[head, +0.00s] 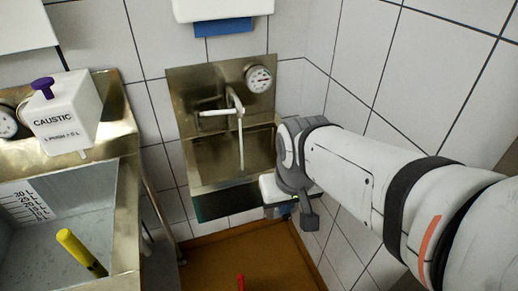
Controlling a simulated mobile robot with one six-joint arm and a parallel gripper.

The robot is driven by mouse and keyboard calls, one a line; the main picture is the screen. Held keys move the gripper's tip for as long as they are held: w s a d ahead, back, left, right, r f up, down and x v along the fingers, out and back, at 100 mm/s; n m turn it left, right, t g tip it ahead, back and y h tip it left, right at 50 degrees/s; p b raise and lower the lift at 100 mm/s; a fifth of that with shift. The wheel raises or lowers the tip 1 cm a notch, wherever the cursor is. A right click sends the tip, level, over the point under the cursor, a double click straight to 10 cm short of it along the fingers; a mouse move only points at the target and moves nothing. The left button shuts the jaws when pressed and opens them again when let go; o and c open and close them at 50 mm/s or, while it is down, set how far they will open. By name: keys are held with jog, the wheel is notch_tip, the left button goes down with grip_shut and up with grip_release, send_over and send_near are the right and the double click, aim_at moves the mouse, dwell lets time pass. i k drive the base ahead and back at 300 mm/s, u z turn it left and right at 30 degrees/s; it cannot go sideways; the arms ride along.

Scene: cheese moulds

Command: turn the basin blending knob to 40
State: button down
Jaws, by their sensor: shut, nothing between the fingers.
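The steel hand basin (205,165) is fixed to the tiled wall in the middle of the head view. A round white dial (258,79) with dark marks and a reddish pointer sits at the upper right of its back panel; its reading is too small to tell. A tap (238,120) with a pale lever-like bar pointing left stands in front of the panel. I cannot make out a separate blending knob with a readable scale. My gripper (285,209) is at the basin's lower right, below and apart from the dial. It is shut and empty; its fingertips are hardly visible.
A large steel sink (128,215) with a yellow-handled tool (80,252) stands left. A white CAUSTIC dispenser (70,115) with a purple knob sits on its ledge, beside another gauge (8,122). A white dispenser (222,10) hangs above the basin. My arm fills the right.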

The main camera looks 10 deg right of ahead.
aim_at(287, 218)
jog(key=z, duration=0.05)
jog(key=i, duration=0.15)
jog(key=z, duration=0.25)
jog(key=k, duration=0.5)
jog(key=z, duration=0.95)
jog(key=k, duration=1.3)
jog(key=u, duration=1.25)
jog(key=i, duration=1)
